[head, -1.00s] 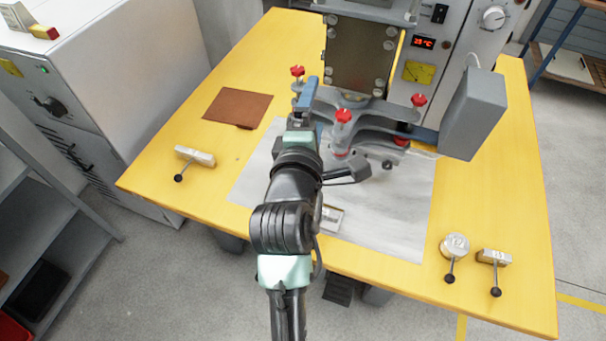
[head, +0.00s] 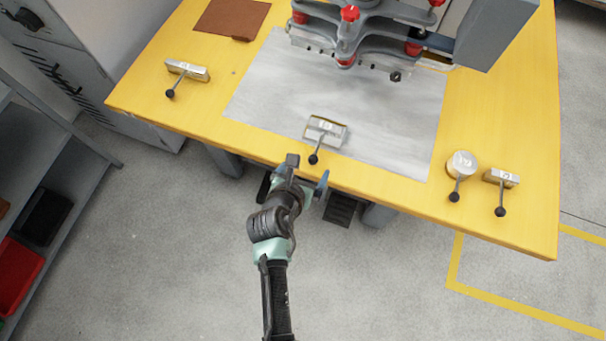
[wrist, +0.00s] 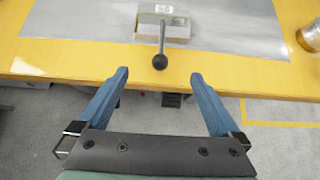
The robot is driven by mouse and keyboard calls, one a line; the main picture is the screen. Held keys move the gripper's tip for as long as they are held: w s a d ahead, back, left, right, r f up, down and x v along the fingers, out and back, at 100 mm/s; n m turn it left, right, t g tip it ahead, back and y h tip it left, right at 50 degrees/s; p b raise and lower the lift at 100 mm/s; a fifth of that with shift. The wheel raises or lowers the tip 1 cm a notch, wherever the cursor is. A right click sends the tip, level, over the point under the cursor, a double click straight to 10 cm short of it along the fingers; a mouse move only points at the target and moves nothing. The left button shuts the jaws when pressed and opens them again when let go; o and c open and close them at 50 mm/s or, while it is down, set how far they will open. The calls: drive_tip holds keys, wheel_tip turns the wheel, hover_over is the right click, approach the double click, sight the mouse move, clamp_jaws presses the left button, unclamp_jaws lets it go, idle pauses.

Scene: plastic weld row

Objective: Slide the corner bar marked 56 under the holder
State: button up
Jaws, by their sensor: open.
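The corner bar marked 56 (head: 327,131) is a small metal block with a black ball-ended handle, lying on the front part of the grey metal plate (head: 265,95). In the wrist view the bar (wrist: 176,30) is ahead, its ball handle pointing toward me. My gripper (head: 307,166) is open and empty just off the table's front edge, short of the bar. Its blue fingers (wrist: 159,78) stand apart on either side of the handle's line, not touching it. The holder (head: 365,35), a grey clamp frame with red knobs, stands at the back of the plate.
Another handled bar (head: 187,71) lies at the left of the yellow table (head: 500,120). A round handled piece (head: 461,164) and a small bar (head: 501,177) lie at the right. A brown sheet (head: 232,17) lies at the back left. The plate between bar and holder is clear.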

sight(317, 150)
drive_tip(key=b+x, duration=0.3)
drive_tip(key=shift+w+f, duration=0.1)
drive_tip(key=shift+f, duration=0.3)
drive_tip(key=shift+w+d+f, duration=0.1)
drive_tip(key=shift+w+d, duration=0.05)
drive_tip(key=shift+w, duration=0.2)
drive_tip(key=shift+b+x, duration=0.5)
drive_tip(key=shift+x, duration=0.85)
clamp_jaws()
drive_tip(key=shift+w+d, duration=0.25)
drive_tip(key=shift+w, duration=0.5)
drive_tip(key=shift+w+d, duration=0.25)
drive_tip(key=shift+w, duration=0.5)
